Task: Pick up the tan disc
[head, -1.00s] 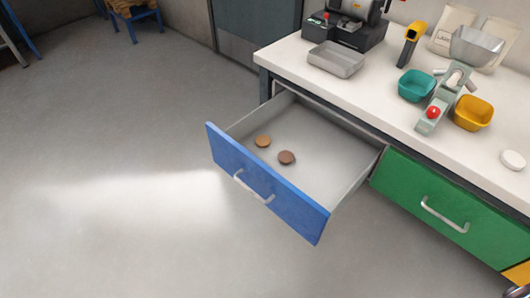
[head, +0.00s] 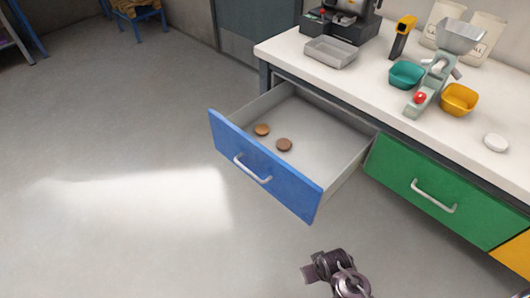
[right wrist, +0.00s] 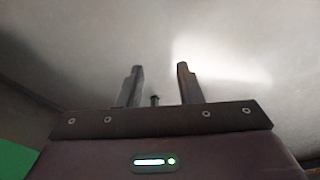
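The tan disc (head: 262,130) lies flat on the floor of the open blue drawer (head: 262,168), near its front left corner in the head view. A darker brown disc (head: 284,145) lies just to its right and a little nearer, apart from it. In the right wrist view my right gripper (right wrist: 158,68) has its two fingers apart with nothing between them. In the head view, a dark part of my arm shows at the bottom, in front of the drawer and well away from the discs. My left gripper is not in view.
A closed green drawer (head: 440,190) is right of the blue one. The white worktop (head: 370,85) above holds a grey tray (head: 330,52), a teal bin (head: 406,75), a yellow bin (head: 459,99) and a white disc (head: 495,143). The floor in front is clear.

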